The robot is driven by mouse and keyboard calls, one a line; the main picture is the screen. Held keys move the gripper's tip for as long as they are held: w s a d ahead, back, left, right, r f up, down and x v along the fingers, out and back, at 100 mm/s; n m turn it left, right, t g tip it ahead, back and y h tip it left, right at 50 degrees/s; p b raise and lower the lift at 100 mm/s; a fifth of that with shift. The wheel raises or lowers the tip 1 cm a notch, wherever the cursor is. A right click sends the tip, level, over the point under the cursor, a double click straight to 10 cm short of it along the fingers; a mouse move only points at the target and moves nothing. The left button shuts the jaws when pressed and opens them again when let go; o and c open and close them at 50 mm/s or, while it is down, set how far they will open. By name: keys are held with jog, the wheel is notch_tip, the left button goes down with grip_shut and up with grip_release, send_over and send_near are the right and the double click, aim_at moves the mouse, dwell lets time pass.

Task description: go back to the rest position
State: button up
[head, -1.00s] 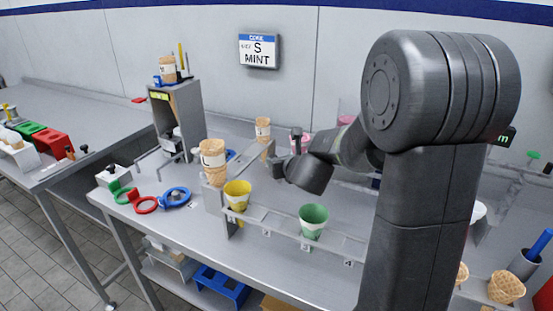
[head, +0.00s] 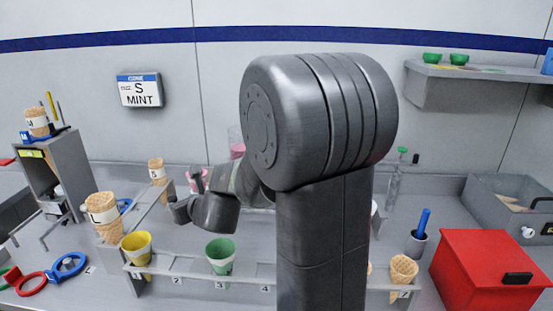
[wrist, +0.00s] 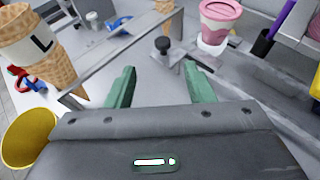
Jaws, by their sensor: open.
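My gripper shows in the wrist view (wrist: 160,88) with its two green fingers apart and nothing between them. It hangs above the grey metal counter, behind the numbered cone rack (head: 250,283). In the head view my own arm stands in the middle and hides the fingers and part of the counter. A yellow cup (head: 136,247) sits in the rack at slot 1 and a green cup (head: 221,255) at slot 3. A large cone marked L (head: 103,215) stands left of them, and it also shows close on the left in the wrist view (wrist: 35,45).
A red box (head: 488,270) and a blue-handled tool in a cup (head: 417,243) stand at the right. A pink-lidded cup (wrist: 220,20) is beyond my fingers. Waffle cones (head: 403,269) sit at the rack's right end. A sign reading S MINT (head: 140,90) hangs on the wall.

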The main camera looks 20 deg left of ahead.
aim_at(171, 198)
jog(key=x, duration=1.3)
jog(key=shift+f, duration=0.1)
jog(key=shift+d, duration=0.1)
